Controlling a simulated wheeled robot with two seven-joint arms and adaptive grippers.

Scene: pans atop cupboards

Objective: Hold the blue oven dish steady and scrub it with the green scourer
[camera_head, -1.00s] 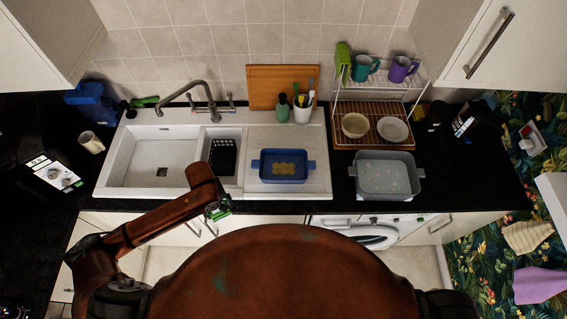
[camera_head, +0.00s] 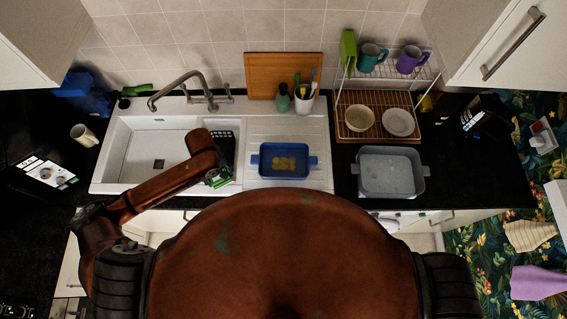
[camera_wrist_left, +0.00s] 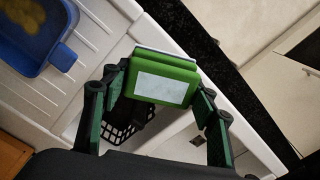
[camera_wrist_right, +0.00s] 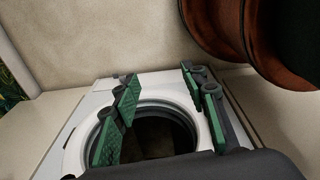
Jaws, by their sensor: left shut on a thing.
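The blue oven dish (camera_head: 284,175) sits upright on the white ridged drainer, with yellowish patches on its floor. In the left wrist view the dish (camera_wrist_left: 18,62) is at the upper left, with one handle toward my gripper. My left gripper (camera_head: 218,177) is left of the dish, near the counter's front edge, apart from it. It is shut on the green scourer (camera_wrist_left: 165,83), a block with a pale patch. My right gripper (camera_wrist_right: 158,85) shows only in the right wrist view, open and empty, in front of a round washing machine door. My body hides it in the head view.
The white sink (camera_head: 150,145) with tap (camera_head: 185,85) is left of the drainer. A black caddy (camera_head: 226,145) lies between sink and dish. A greyish basin (camera_head: 390,188) stands right of the dish. A dish rack (camera_head: 382,125) and utensil pot (camera_head: 303,102) stand behind.

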